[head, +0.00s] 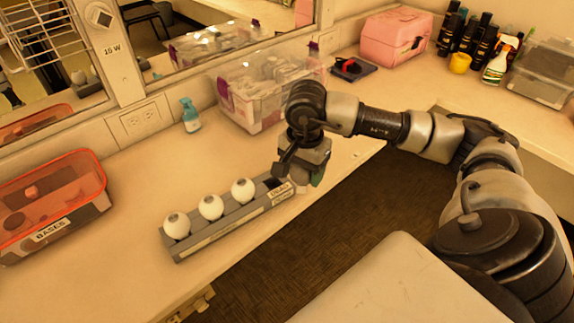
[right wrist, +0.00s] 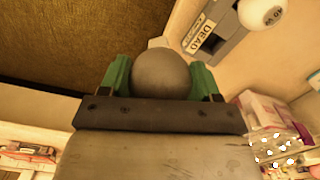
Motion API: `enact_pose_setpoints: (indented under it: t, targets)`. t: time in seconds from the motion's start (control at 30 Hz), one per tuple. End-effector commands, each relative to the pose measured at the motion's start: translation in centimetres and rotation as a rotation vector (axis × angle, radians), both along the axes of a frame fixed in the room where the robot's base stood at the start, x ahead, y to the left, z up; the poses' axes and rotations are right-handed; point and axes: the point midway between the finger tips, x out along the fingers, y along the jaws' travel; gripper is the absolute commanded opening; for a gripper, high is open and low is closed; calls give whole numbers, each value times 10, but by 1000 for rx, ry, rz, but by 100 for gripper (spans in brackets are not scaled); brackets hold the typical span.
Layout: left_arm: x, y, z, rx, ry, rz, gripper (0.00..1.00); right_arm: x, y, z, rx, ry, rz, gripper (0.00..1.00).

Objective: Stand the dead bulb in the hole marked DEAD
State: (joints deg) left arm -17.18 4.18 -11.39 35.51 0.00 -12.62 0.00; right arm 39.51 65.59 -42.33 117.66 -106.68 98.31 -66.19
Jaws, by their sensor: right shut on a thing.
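The dead bulb (right wrist: 162,76) shows in the right wrist view as a dull grey globe between the green finger pads of my right gripper (right wrist: 162,88), which is shut on it. The held bulb appears apart from the rack. My left gripper is not in view.
Three white bulbs (head: 176,225) (head: 211,207) (head: 243,190) stand in the rack. An orange-lidded BASES bin (head: 50,229) is left. A clear box (head: 250,108) and blue spray bottle (head: 190,116) stand behind. The counter's front edge is close to the rack.

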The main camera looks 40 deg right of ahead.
Motion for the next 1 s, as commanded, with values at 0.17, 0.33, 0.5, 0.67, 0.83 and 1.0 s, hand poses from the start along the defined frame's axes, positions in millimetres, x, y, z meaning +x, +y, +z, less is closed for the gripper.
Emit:
enact_pose_setpoints:
  t: [0.17,0.33,0.5,0.67,0.83,1.0]
  targets:
    - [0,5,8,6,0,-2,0,26,2,-15,0,3,4,46]
    - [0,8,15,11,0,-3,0,62,2,-36,1,3,1,46]
    - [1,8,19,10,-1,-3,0,93,3,-55,0,3,2,46]
    - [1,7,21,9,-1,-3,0,109,2,-65,-1,1,1,46]
    - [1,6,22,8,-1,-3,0,114,2,-72,-2,0,4,46]
    - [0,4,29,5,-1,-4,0,112,3,-94,-1,6,2,46]
